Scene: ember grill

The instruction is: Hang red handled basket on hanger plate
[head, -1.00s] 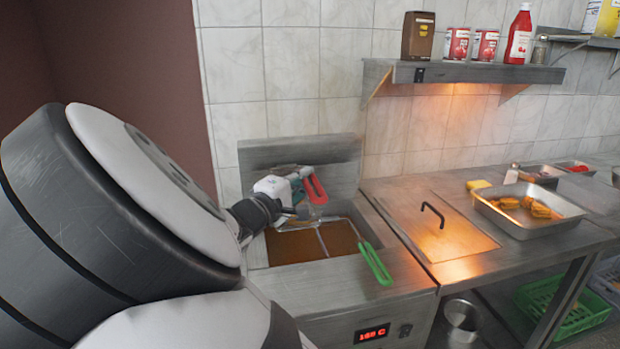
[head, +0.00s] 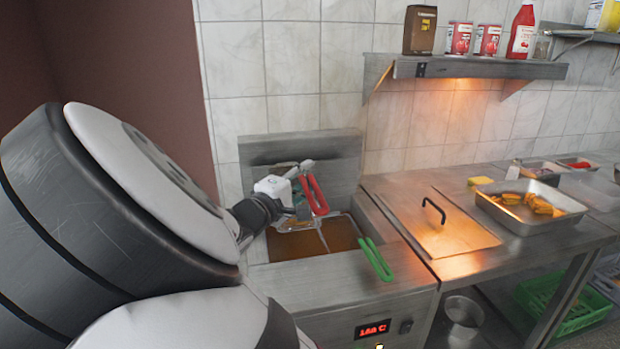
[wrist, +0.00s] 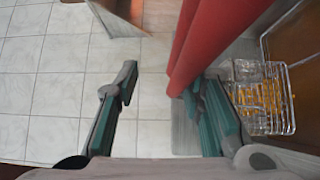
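The red handle (head: 314,194) of the basket stands steeply tilted over the fryer, in front of the hanger plate (head: 345,146). My gripper (head: 300,201) is beside it on the left. In the wrist view my gripper (wrist: 160,105) is spread open, and the red handle (wrist: 205,40) runs down to the right finger. I cannot tell whether they touch. A wire basket with yellow food (wrist: 262,97) shows to the right; I cannot tell which handle it belongs to. Whether the red basket is hooked on the plate is hidden.
A green handle (head: 375,260) rests over the fryer's front edge, beside the brown oil (head: 340,236). A metal lid (head: 445,236) with a black handle and a food tray (head: 510,221) are to the right. A shelf (head: 480,69) with cans and bottles hangs above.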

